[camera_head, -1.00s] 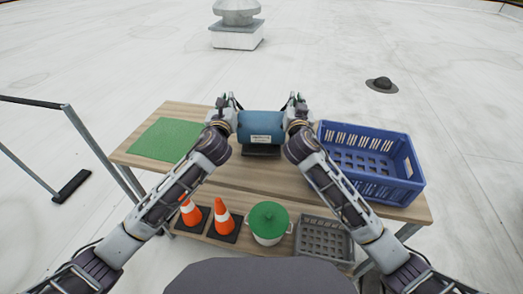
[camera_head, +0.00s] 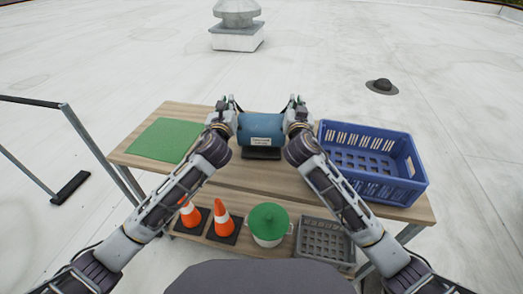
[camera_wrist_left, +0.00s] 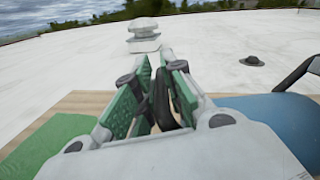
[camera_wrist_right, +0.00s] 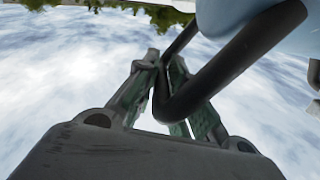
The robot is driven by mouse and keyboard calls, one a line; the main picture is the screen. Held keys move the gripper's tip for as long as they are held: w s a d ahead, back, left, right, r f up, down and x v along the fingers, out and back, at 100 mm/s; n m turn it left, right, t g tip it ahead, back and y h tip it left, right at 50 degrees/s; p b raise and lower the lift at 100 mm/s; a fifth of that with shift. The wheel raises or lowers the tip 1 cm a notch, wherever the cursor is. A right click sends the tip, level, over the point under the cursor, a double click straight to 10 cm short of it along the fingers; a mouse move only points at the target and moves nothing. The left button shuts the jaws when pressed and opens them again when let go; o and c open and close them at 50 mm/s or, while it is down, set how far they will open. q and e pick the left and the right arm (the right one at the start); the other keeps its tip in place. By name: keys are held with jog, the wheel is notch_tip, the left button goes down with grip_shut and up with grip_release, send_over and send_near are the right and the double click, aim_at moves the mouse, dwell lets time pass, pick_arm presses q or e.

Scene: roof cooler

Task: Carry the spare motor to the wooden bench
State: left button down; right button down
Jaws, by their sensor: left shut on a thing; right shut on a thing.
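The spare motor (camera_head: 261,127) is a blue cylinder with a white label and a dark base, over the middle of the wooden bench (camera_head: 255,178). I cannot tell whether its base touches the top. My left gripper (camera_head: 229,103) is at its left end, shut on a black handle (camera_wrist_left: 161,100) seen between the fingers in the left wrist view. My right gripper (camera_head: 293,101) is at its right end, shut on the other black handle (camera_wrist_right: 232,62). The motor looks level. Parts of its ends are hidden by my grippers.
A green mat (camera_head: 165,140) lies on the bench's left part and a blue crate (camera_head: 405,190) stands on the right. The lower shelf holds two orange cones (camera_head: 222,217), a green-lidded pot (camera_head: 268,222) and a grey crate (camera_head: 325,243). A rail (camera_head: 85,138) stands at left.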

pick_arm(q)
jog(key=shift+s+d+b, duration=0.1)
jog(key=shift+d+b, duration=0.2)
jog(key=shift+d, duration=0.05)
pick_arm(e)
jog(key=shift+s+a, duration=0.1)
jog(key=shift+a, duration=0.3)
pick_arm(q)
jog(key=c, duration=1.9)
grip_release()
jog(key=shift+f, duration=0.35)
jog(key=shift+c, duration=0.2)
pick_arm(e)
jog(key=c, duration=1.9)
grip_release()
jog(key=shift+f, duration=0.35)
jog(key=shift+c, duration=0.2)
pick_arm(q)
jog(key=o, duration=0.4)
jog(key=shift+r, duration=0.1)
pick_arm(e)
jog(key=o, duration=0.4)
jog(key=shift+s+d+r, duration=0.1)
pick_arm(q)
jog(key=shift+o, duration=0.2)
jog(key=shift+s+a, duration=0.1)
jog(key=shift+a, duration=0.1)
pick_arm(e)
jog(key=shift+o, duration=0.2)
jog(key=shift+d, duration=0.1)
